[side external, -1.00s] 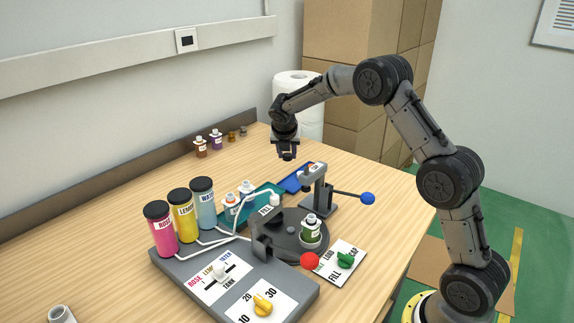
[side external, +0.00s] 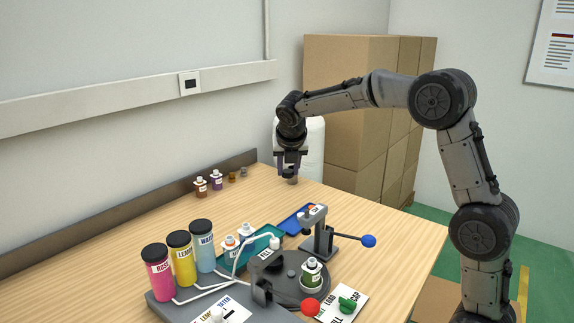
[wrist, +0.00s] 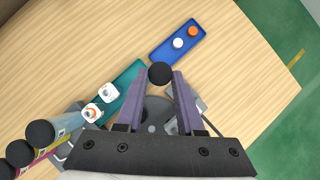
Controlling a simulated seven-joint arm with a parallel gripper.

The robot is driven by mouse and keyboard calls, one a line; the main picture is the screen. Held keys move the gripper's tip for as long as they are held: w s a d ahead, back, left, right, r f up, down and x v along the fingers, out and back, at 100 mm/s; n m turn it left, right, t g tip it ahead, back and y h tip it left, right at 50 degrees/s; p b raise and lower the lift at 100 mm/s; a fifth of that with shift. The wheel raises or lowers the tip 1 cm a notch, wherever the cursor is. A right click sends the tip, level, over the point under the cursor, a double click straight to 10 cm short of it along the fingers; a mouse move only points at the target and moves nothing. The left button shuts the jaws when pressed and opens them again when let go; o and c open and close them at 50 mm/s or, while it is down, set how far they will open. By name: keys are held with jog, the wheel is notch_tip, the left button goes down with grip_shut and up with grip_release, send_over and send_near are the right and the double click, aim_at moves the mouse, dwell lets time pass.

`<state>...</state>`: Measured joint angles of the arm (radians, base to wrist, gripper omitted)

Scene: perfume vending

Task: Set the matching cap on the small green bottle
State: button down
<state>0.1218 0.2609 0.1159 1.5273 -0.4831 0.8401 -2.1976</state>
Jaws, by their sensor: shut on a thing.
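The small green bottle (side external: 311,275) stands upright on the dark round turntable (side external: 287,294), with a bare white nozzle on top. It is hidden in the wrist view. My gripper (side external: 291,168) is shut on a dark round cap (wrist: 160,74), which sits between the fingertips in the wrist view. In the side view the cap shows as a small dark piece (side external: 292,181) below the fingers. My gripper is raised in the air, up and behind the blue tray (side external: 290,228). A white cap (wrist: 178,43) and an orange cap (wrist: 193,31) lie in that tray.
A press with a blue-knobbed lever (side external: 369,241) stands beside the turntable. A teal tray (wrist: 128,78) holds two small bottles. Pink, yellow and blue tanks (side external: 204,245) stand left. Small bottles (side external: 216,181) line the back wall. The table right of the blue tray is clear.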

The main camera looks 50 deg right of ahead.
jog(key=s+a+n, duration=0.2)
jog(key=s+a, duration=0.4)
jog(key=s, duration=0.2)
jog(key=n+t+y, duration=0.1)
jog(key=n+y, duration=0.1)
send_over(312, 260)
jog(key=s, duration=0.1)
notch_tip(312, 260, down, 6)
jog(key=shift+s+a+f, duration=0.1)
jog(key=shift+a+f, duration=0.05)
jog(key=shift+f, duration=1.45)
jog(key=shift+s+a+f, duration=0.1)
jog(key=shift+a+f, duration=0.05)
jog(key=shift+f, duration=1.4)
jog(key=shift+f, duration=0.8)
grip_release()
jog(key=shift+r, duration=0.15)
